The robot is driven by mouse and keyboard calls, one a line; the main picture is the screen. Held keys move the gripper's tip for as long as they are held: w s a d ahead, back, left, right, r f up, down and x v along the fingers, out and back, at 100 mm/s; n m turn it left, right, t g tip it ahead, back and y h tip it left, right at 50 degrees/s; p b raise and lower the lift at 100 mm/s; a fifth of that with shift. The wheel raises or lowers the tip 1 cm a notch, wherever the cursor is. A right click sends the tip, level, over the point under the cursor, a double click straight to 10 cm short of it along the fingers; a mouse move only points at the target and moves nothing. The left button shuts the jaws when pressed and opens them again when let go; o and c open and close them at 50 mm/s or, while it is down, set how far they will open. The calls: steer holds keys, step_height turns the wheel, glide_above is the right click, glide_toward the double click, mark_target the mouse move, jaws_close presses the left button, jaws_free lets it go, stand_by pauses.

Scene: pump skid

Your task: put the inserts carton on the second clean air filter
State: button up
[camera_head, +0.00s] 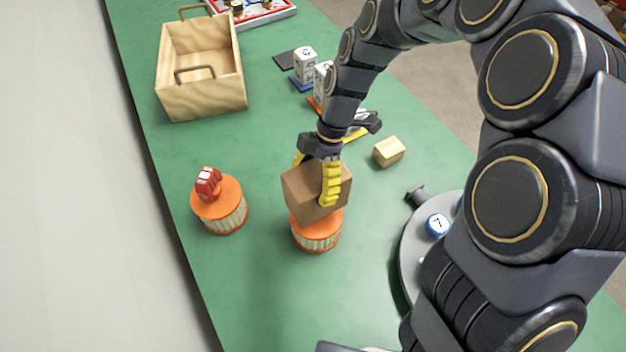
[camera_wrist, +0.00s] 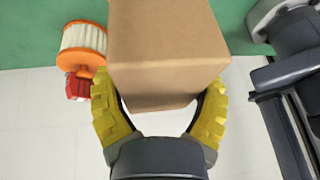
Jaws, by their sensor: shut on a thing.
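The inserts carton (camera_head: 304,190) is a plain brown cardboard box. My gripper (camera_head: 315,178) is shut on it, with yellow fingers on two sides. The carton is right at the top of an orange-capped filter (camera_head: 317,238) with pleated sides; I cannot tell whether it rests on it or is just above. In the wrist view the carton (camera_wrist: 165,50) fills the middle between the yellow fingers (camera_wrist: 160,110). Another orange-capped filter (camera_head: 222,212) stands to the left with a red object (camera_head: 208,183) on top; this filter also shows in the wrist view (camera_wrist: 83,42).
An open wooden crate (camera_head: 205,105) with handles stands at the back left. A small wooden block (camera_head: 388,151) lies right of my gripper. White boxes (camera_head: 305,62) stand behind it. A round grey plate (camera_head: 412,250) with a blue numbered piece (camera_head: 437,224) is at the right. The green mat's front is clear.

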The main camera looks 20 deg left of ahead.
steer(key=shift+f, duration=0.3)
steer(key=o, duration=1.1)
steer(key=shift+f, duration=0.15)
steer(key=v, duration=1.1)
steer(key=shift+r, duration=0.35)
steer(key=shift+w+r, duration=0.15)
steer(key=shift+r, duration=0.15)
